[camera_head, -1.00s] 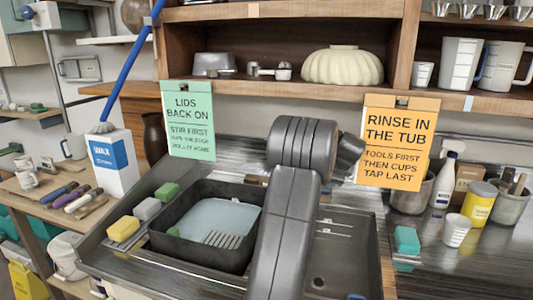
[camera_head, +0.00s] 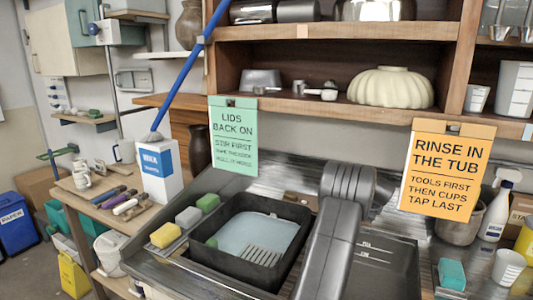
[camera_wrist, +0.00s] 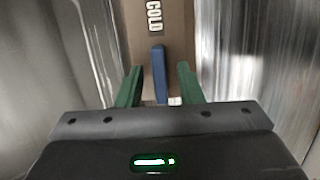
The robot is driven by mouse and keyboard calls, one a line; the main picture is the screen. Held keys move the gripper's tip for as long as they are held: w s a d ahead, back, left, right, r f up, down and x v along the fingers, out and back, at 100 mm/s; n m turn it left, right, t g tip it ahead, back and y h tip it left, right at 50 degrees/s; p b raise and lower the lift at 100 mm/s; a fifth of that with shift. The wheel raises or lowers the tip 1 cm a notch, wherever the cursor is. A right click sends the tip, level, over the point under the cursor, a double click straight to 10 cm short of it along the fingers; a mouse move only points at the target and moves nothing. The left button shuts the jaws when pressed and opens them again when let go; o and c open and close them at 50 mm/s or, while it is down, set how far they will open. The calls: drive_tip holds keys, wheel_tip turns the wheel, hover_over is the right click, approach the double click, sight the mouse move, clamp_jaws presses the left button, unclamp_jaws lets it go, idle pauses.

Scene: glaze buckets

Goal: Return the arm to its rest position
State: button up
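My gripper (camera_wrist: 160,90) shows in the wrist view with its two green fingers apart. A blue lever-like piece (camera_wrist: 158,72) stands between the fingers, with a gap on each side. It is in front of a brown panel (camera_wrist: 136,35) marked COLD. In the head view my grey arm rises in front of the sink area, and the gripper itself is out of sight there.
A black tub (camera_head: 200,258) stands in the sink, with sponges (camera_head: 187,217) to its left. Hanging signs, green (camera_head: 233,165) and orange (camera_head: 444,200), flank my arm. A blue pole (camera_head: 190,75) leans beside a white carton (camera_head: 160,190). Shelves are above.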

drive_tip(key=shift+r, duration=0.1)
drive_tip(key=d+b+v, duration=0.1)
drive_tip(key=b+v, duration=0.1)
drive_tip(key=v, duration=1.1)
drive_tip(key=x, duration=0.4)
drive_tip(key=p+x, duration=0.1)
drive_tip(key=x, duration=0.3)
drive_tip(key=a+p+x, duration=0.1)
drive_tip(key=x, duration=0.4)
drive_tip(key=shift+w+n, duration=0.1)
drive_tip(key=shift+n, duration=0.7)
drive_tip(key=shift+n+g, duration=0.3)
drive_tip(key=shift+n, duration=0.2)
drive_tip(key=n+g, duration=0.1)
drive_tip(key=n, duration=0.4)
drive_tip(key=shift+p, duration=0.4)
